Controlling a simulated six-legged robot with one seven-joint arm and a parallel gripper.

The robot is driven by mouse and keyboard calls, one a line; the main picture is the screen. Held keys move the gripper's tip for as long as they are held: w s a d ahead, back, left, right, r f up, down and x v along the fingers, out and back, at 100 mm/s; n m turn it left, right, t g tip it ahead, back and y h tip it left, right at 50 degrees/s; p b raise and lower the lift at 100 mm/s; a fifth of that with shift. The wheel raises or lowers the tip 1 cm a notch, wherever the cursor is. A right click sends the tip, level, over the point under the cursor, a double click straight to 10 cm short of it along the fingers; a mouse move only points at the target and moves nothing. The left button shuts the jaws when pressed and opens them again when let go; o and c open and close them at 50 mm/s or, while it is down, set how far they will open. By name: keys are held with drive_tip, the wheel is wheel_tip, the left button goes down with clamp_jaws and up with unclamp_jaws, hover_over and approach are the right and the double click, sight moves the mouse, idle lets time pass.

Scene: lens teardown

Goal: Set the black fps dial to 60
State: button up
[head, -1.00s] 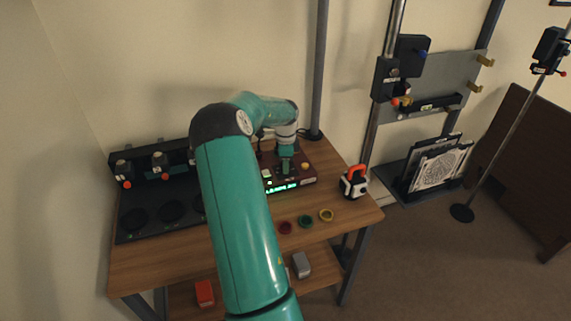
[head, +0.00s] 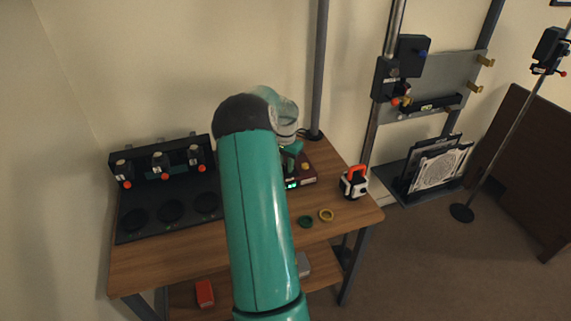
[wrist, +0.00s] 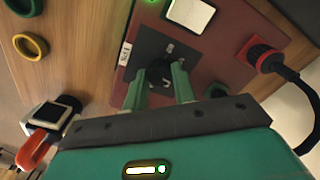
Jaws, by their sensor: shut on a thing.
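The black fps dial (wrist: 160,74) sits on a black plate on the dark red box in the wrist view. My gripper (wrist: 158,85) has its two green fingers on either side of the dial, shut on it. The marks on the plate are too small to read for sure, so I cannot tell the dial's setting. In the head view the dark red box (head: 307,172) shows partly behind my arm, with a bit of its green lit display (head: 292,185).
A red plug with a black cable (wrist: 264,57) is on the box near my gripper. A white and black device with an orange handle (head: 354,182) stands at the table's right. A green ring (head: 305,221) and a yellow ring (head: 326,215) lie in front.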

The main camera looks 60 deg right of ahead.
drive_tip(key=n, duration=0.4)
drive_tip(key=shift+n, duration=0.3)
drive_tip(key=n, duration=1.4)
drive_tip(key=shift+n, duration=0.4)
drive_tip(key=o, duration=1)
